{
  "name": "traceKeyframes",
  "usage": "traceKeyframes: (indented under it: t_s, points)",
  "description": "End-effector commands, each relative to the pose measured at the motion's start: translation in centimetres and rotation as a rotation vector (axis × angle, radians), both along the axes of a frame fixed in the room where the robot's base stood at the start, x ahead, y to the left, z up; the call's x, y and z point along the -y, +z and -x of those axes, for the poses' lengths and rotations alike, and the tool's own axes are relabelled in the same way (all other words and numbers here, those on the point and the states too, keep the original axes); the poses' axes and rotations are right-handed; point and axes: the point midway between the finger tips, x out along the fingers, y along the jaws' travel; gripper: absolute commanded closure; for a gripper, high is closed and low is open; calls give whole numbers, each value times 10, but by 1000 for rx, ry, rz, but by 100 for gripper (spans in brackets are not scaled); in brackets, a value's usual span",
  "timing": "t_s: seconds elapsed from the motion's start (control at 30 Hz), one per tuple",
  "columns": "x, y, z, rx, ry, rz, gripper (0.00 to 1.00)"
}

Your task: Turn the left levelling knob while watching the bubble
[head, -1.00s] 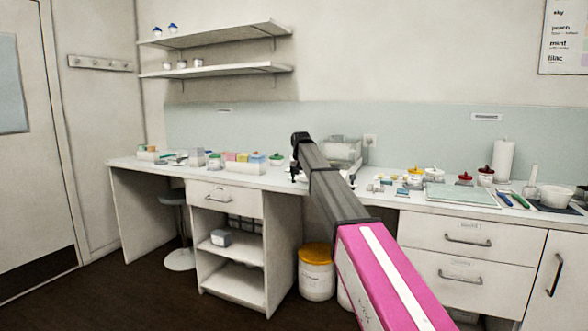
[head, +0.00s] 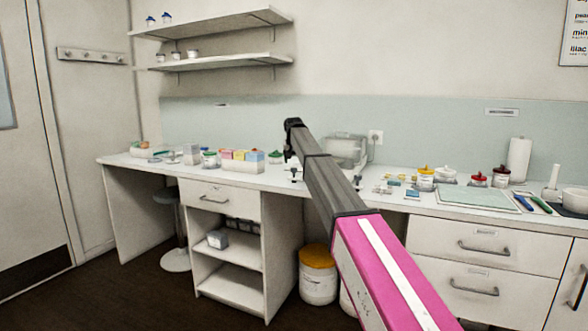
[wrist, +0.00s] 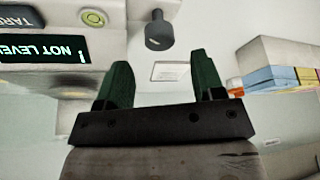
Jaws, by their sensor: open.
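The balance (head: 345,150) stands on the bench, partly behind my arm in the head view. Its dark left levelling knob (wrist: 158,32) shows in the wrist view, which is upside down; it also shows in the head view (head: 295,174). The round yellow-green bubble level (wrist: 93,17) is near the wrist view's top edge; the bubble's exact position is too small to tell. The display (wrist: 42,49) reads "NOT LEVEL" with an exclamation mark. My gripper (wrist: 160,61) is open and empty, its green fingers apart. The knob lies beyond the fingertips, between their lines, not touching them.
Coloured boxes (head: 240,162) and jars stand on the bench left of the balance. To the right are small weights-like items, lidded jars (head: 425,178) and a pale mat (head: 475,197). A yellow-lidded tub (head: 318,280) stands on the floor under the bench.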

Motion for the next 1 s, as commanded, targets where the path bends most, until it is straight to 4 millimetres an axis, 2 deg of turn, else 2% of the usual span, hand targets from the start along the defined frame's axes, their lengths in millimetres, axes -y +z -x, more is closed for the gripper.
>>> traceKeyframes:
  t_s: [0.1,0.3,0.7,0.77,0.8,0.87,1.0]
  points:
    - [0,-19,-8,-1,0,0,38]
    - [-1,-39,-16,0,0,0,38]
    - [-1,-45,-19,0,0,0,38]
    - [-1,-45,-19,0,0,0,54]
    - [-1,-45,-19,0,0,0,67]
    - [-1,-45,-19,0,0,0,87]
    - [-1,-45,-18,0,3,0,87]
